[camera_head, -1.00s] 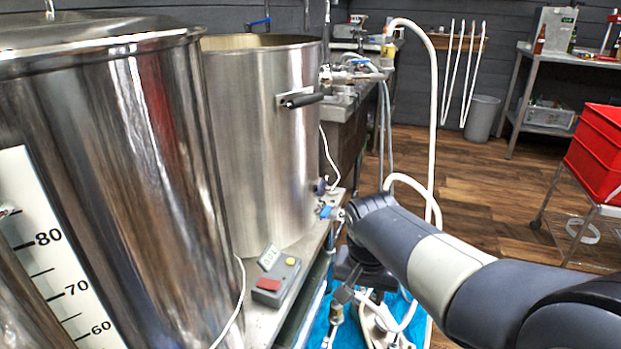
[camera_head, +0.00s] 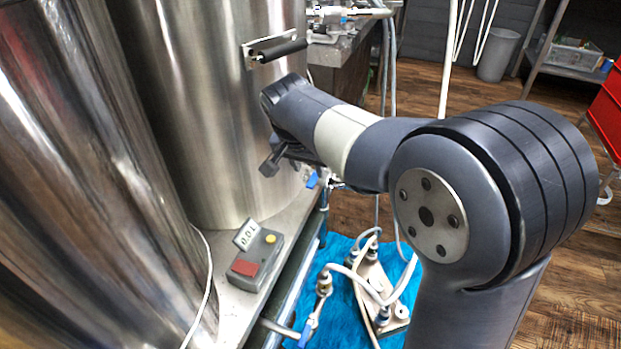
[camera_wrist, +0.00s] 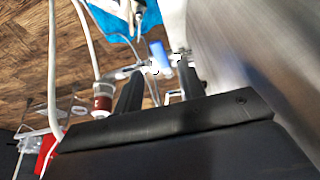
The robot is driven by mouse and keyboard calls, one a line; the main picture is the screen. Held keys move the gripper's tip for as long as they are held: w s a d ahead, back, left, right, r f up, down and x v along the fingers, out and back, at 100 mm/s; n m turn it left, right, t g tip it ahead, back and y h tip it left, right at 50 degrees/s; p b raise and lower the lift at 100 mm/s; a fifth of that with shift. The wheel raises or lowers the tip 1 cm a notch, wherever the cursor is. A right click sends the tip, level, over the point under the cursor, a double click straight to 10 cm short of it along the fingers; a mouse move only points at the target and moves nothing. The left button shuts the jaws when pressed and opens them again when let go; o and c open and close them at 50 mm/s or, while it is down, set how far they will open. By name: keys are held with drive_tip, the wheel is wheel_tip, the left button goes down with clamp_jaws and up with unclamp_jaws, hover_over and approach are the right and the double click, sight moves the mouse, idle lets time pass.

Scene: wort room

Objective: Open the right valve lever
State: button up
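A blue valve lever (camera_head: 312,180) sits on the outlet at the foot of the rear steel kettle (camera_head: 215,130). A second blue lever (camera_head: 306,332) is on a pipe lower down, nearer the front. My gripper (camera_head: 270,165) is beside the rear kettle's wall, left of the outlet lever and a little above it in the head view; its fingers are partly hidden. In the wrist view my gripper (camera_wrist: 160,68) has its two dark fingers apart with nothing held. A blue lever (camera_wrist: 158,52) shows just beyond the fingertips, between them in the picture.
A control box (camera_head: 255,258) with a red button stands on the metal bench left of the valves. A pump with white hoses (camera_head: 375,285) rests on a blue cloth (camera_head: 340,250) on the floor. The kettle wall (camera_wrist: 270,60) is close on the right in the wrist view.

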sight(313, 180)
drive_tip(key=shift+b+x, duration=0.6)
drive_tip(key=shift+x, duration=1.7)
clamp_jaws()
